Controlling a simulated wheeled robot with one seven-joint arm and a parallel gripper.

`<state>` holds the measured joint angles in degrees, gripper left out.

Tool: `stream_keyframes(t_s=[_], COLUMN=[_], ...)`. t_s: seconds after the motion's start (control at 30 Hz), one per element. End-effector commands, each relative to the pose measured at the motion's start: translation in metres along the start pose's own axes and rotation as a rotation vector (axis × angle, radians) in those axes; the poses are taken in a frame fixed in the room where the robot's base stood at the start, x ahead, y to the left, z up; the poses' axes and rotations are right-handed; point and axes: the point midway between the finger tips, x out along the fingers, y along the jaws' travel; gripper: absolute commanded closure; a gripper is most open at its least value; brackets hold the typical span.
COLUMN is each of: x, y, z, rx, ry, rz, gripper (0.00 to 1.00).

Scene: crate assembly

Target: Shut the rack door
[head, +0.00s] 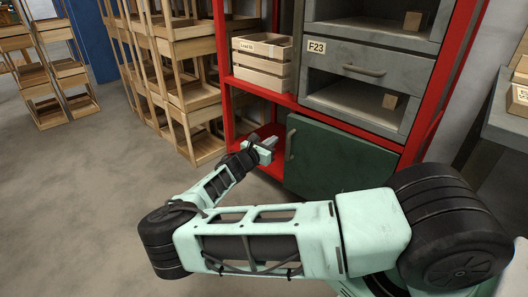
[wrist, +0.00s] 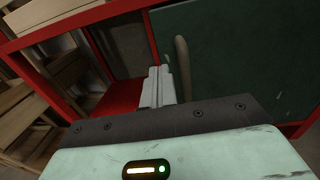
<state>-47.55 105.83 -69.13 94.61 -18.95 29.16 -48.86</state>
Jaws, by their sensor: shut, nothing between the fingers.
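The rack door (head: 340,160) is a dark green panel low in the red rack, below the grey drawers. In the wrist view the door (wrist: 235,60) fills the right side, with an upright tan bar handle (wrist: 183,65) near its left edge. The handle (head: 290,143) also shows in the head view. My gripper (head: 268,145) is shut and empty, just left of the door's handle edge. In the wrist view its fingertips (wrist: 160,75) are left of the handle; contact with the door cannot be told. Whether the door stands slightly ajar is also unclear.
The red rack (head: 228,100) has an open lower bay left of the door. A wooden crate (head: 262,62) sits on the shelf above it. Grey drawers (head: 362,95) are above the door. Stacked wooden crates (head: 185,90) stand left. Grey floor is clear at front left.

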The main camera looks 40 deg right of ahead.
Motion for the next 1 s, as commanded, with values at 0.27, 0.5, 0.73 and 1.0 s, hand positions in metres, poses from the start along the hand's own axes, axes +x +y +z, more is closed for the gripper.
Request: stream_keyframes(t_s=[0.27, 0.5, 0.73, 1.0], x=[0.049, 0.065, 0.066, 0.082], y=[0.000, 0.000, 0.000, 0.001], z=[-0.004, -0.001, 0.000, -0.003], rx=[0.001, 0.001, 0.000, 0.001], ry=[-0.001, 0.001, 0.001, 0.005], rz=[-0.001, 0.001, 0.001, -0.037], gripper=[1.00, 1.00, 1.00, 1.00])
